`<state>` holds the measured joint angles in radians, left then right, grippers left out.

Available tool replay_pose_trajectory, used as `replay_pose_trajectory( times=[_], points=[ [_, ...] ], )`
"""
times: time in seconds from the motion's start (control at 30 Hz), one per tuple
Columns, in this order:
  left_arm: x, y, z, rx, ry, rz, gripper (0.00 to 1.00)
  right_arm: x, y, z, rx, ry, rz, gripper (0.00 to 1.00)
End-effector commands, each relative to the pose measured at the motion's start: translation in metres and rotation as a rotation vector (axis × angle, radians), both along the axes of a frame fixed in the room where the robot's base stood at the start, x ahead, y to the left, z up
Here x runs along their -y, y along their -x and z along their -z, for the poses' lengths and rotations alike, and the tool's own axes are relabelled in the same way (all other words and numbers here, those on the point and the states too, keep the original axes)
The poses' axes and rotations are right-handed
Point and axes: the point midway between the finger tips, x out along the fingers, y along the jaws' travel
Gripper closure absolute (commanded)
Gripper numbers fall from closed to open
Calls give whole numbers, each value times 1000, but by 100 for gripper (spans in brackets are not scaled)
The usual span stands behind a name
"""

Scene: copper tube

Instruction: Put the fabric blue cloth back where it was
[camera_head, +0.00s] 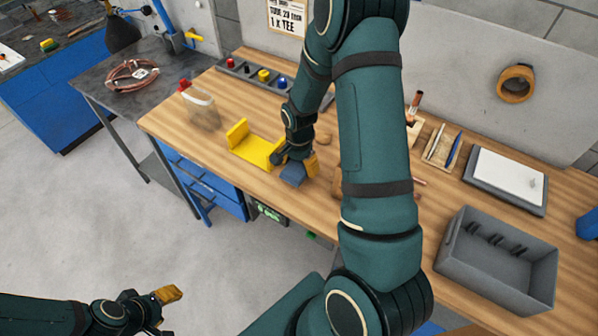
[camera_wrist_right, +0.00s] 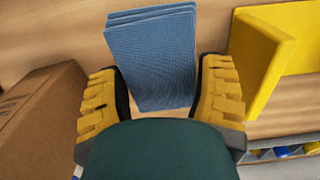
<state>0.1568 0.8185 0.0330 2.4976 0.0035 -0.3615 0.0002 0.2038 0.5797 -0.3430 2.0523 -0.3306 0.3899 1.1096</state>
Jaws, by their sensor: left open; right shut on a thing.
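The blue cloth (camera_head: 293,174) is a folded, flat, layered pad by the bench's front edge, just right of the yellow holder (camera_head: 248,148). My right gripper (camera_head: 297,162) is shut on the cloth. In the right wrist view the cloth (camera_wrist_right: 155,60) lies between the two yellow-padded fingers (camera_wrist_right: 160,95) and reaches out past their tips. I cannot tell whether the cloth touches the bench top. My left gripper (camera_head: 168,295) is open and empty, out over the floor at the lower left.
The wooden bench (camera_head: 165,125) carries a clear container (camera_head: 201,108) at the left and a grey bin (camera_head: 497,262) at the right. A brown box (camera_wrist_right: 38,115) stands left of the gripper in the wrist view. My right arm hides the bench's middle.

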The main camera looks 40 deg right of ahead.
Motion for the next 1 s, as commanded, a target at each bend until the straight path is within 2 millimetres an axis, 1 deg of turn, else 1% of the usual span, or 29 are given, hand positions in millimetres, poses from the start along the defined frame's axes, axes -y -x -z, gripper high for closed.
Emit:
replay_pose_trajectory(
  times=[0.2, 0.27, 0.53, 0.63, 0.67, 0.7, 0.73, 1.0],
  points=[
    [0, 0, 1, 0, 0, 0, 48, 0, 1, 28, -3, -1, -2, 64],
    [0, 0, 1, 0, 0, 0, 48, -1, 1, 34, -2, -1, -2, 64],
    [0, 0, 1, 0, 0, 0, 48, -1, 0, 35, 0, -1, -2, 64],
    [0, 0, 4, 0, -1, 0, 48, -1, 0, 38, 0, -1, -3, 64],
    [0, 0, 4, 0, -1, 0, 48, -1, 0, 38, 0, -1, -3, 25],
    [0, 0, 4, 0, -1, 0, 48, 0, 0, 38, 0, -1, -3, 11],
    [0, 0, 4, 0, -1, 0, 48, 0, 0, 37, 0, -1, -3, 1],
    [0, 0, 3, 0, -1, 0, 48, 0, 0, 37, 0, -1, -2, 1]
  ],
)
